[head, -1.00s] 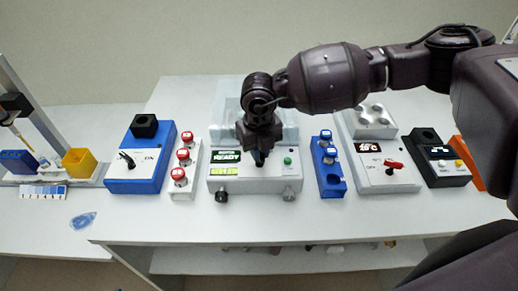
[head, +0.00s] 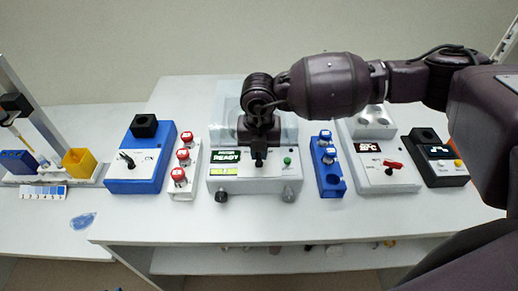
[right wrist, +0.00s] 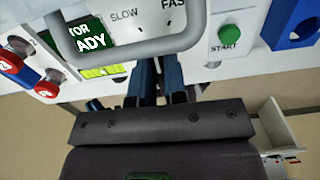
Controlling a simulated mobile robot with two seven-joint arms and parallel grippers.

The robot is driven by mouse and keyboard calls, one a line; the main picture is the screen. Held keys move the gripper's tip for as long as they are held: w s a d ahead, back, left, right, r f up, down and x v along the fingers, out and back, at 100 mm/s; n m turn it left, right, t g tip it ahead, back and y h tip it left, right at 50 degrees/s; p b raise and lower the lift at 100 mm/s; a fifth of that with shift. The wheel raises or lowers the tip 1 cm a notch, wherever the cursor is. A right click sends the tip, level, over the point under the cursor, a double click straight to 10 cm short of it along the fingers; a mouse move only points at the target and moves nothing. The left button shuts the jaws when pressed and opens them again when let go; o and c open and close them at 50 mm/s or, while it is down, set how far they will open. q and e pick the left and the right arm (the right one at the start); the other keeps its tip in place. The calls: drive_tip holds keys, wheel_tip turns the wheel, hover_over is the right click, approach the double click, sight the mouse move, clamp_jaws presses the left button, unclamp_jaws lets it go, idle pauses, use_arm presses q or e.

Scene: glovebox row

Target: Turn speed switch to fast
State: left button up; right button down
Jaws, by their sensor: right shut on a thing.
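The white machine (head: 225,185) stands in the middle of the bench, with a green READY display (head: 226,156) and a green START button (head: 287,161). In the right wrist view, the labels SLOW (right wrist: 124,14) and FAST (right wrist: 173,4) show on its panel. My right gripper (head: 258,160) reaches down to this panel between display and button. In the right wrist view its blue fingers (right wrist: 160,82) are shut just below the labels, where the speed switch sits. The fingers hide the switch, so its position cannot be told. My left gripper is not in view.
A grey bar (right wrist: 125,50) crosses close above the fingers in the wrist view. A rack of red-capped vials (head: 184,170) stands left of the machine, a blue rack (head: 330,182) right. A clear lid (head: 229,110) rises behind. The bench front (head: 250,222) is clear.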

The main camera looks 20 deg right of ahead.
drive_tip(key=shift+r+m, duration=0.1)
drive_tip(key=shift+m, duration=0.5)
drive_tip(key=shift+w, duration=0.1)
drive_tip(key=c, duration=1.4)
unclamp_jaws()
drive_tip(key=shift+o, duration=0.2)
wheel_tip(320, 180, up, 11)
drive_tip(key=shift+o, duration=0.2)
